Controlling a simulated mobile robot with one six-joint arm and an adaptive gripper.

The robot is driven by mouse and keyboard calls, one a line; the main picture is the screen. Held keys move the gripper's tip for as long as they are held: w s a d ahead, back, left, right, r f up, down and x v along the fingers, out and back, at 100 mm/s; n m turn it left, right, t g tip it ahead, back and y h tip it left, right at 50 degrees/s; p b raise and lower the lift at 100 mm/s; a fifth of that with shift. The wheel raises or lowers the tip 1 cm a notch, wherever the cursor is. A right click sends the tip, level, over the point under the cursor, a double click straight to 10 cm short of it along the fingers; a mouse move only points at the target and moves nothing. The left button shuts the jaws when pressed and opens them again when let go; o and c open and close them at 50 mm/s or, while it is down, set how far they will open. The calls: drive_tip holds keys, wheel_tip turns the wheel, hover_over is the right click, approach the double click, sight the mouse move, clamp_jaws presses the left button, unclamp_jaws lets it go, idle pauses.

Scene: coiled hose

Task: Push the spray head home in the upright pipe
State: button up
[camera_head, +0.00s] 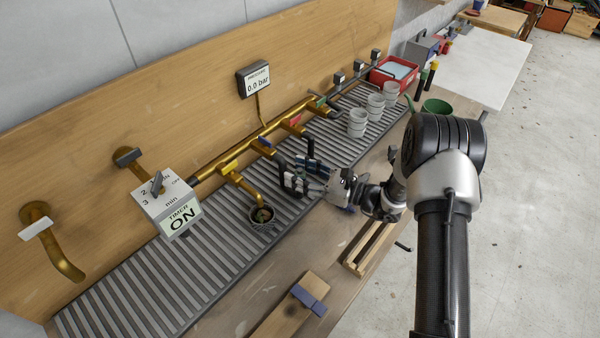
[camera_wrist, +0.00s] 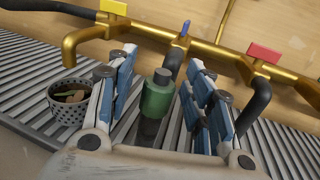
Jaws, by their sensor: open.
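My gripper (camera_head: 302,170) is over the slatted grating, low in front of the brass pipe. In the wrist view my gripper (camera_wrist: 160,72) is open, with blue-padded fingers on both sides of a green cylinder with a dark top (camera_wrist: 157,97). Gaps show on both sides of the cylinder, so it is not gripped. I cannot tell whether this cylinder is the spray head. A black hose (camera_wrist: 174,60) hangs from the blue-handled tap just behind it. I cannot make out the upright pipe or how the head sits in it; the gripper hides this spot in the head view.
A grey strainer cup (camera_head: 262,218) with scraps stands under a tap to the left. The timer box (camera_head: 168,205) reads ON; the gauge (camera_head: 257,80) reads 0.0 bar. Stacked grey cups (camera_head: 357,124) and a red tray (camera_head: 397,72) are farther right. The front grating at left is clear.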

drive_tip(key=v, duration=1.2)
